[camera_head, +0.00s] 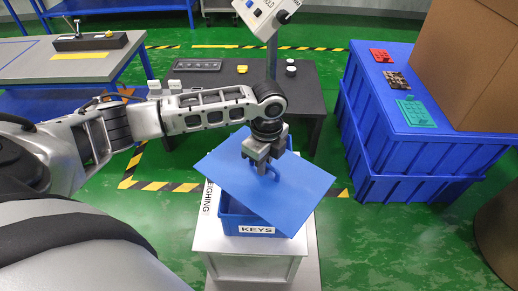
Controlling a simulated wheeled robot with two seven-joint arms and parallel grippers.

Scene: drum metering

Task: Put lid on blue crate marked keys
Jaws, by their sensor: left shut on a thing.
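The blue crate (234,220) with a white label reading KEYS (257,229) sits on a white stand (250,262) marked WEIGHING. My left gripper (262,166) is shut on the handle of a flat blue lid (295,190). The lid is over the crate and turned at an angle to it, so its corners stick out past the crate's sides. The lid hides most of the crate's opening; whether lid and rim touch, I cannot tell. My right gripper is not in view.
A dark table (310,98) with a control box (266,16) on a post stands behind the stand. Large blue containers (385,155) carrying small parts and a cardboard box (470,65) are at the right. A grey workbench (30,65) is at the left.

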